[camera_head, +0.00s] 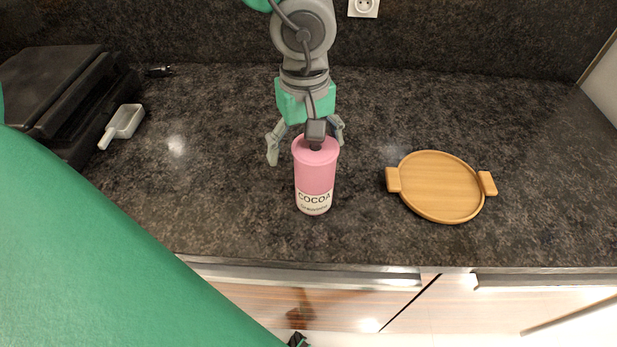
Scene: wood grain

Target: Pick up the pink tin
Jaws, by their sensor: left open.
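The pink tin (315,172) stands upright on the dark stone counter, with a white label reading "COCOA" low on its front. Its round pink lid faces up. My left gripper (306,148) is at the top of the tin, with its grey fingers spread wide. One finger is to the left of the lid and the other is at its right rear edge. A dark part at the middle of the gripper overlaps the back of the lid in the picture. I cannot tell whether anything touches the tin. My right gripper is not in view.
A round wooden tray (440,186) with two handles lies to the right of the tin. A white scoop (123,124) and a black appliance (65,95) are at the left. A wall socket (363,7) is at the back. The counter's front edge is close before the tin.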

